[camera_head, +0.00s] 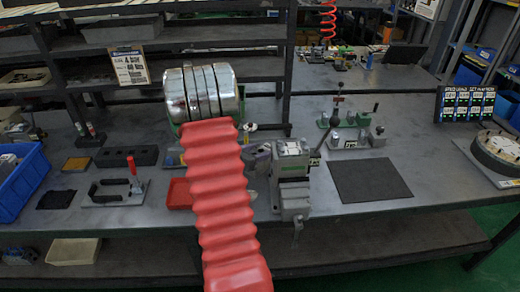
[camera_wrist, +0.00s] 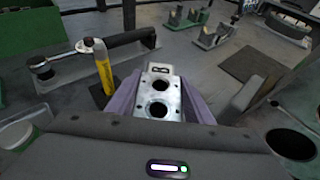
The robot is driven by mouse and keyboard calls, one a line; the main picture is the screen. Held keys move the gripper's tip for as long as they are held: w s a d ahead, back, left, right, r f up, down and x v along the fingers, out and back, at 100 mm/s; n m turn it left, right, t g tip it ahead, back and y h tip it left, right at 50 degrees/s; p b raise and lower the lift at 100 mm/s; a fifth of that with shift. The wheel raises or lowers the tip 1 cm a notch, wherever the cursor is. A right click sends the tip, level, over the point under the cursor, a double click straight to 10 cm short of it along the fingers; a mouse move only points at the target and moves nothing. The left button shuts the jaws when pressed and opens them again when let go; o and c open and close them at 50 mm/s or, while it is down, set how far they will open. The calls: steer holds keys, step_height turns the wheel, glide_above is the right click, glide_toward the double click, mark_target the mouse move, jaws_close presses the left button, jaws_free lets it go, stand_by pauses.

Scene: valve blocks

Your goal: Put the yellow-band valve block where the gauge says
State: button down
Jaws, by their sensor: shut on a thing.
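A silver metal valve block (camera_wrist: 158,98) with two round holes in its top face sits between the purple fingers of my gripper (camera_wrist: 154,100) in the wrist view. The gripper is shut on it. No yellow band shows on the faces in view, so I cannot tell its band colour. In the head view my red arm sleeve hides most of the gripper, which is just left of a grey vise (camera_head: 293,198). I cannot make out a gauge reading. A board of small printed panels (camera_head: 467,104) stands at the right of the bench, too small to read.
Toggle clamps (camera_head: 345,125) and a dark mat (camera_head: 370,181) lie right of the vise. A round fixture (camera_head: 498,152) is at the far right.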

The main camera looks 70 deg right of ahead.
stand_by(0.3)
steer(key=c, duration=0.9)
jaws_free()
steer(key=shift+f, duration=0.1)
steer(key=v, duration=1.2)
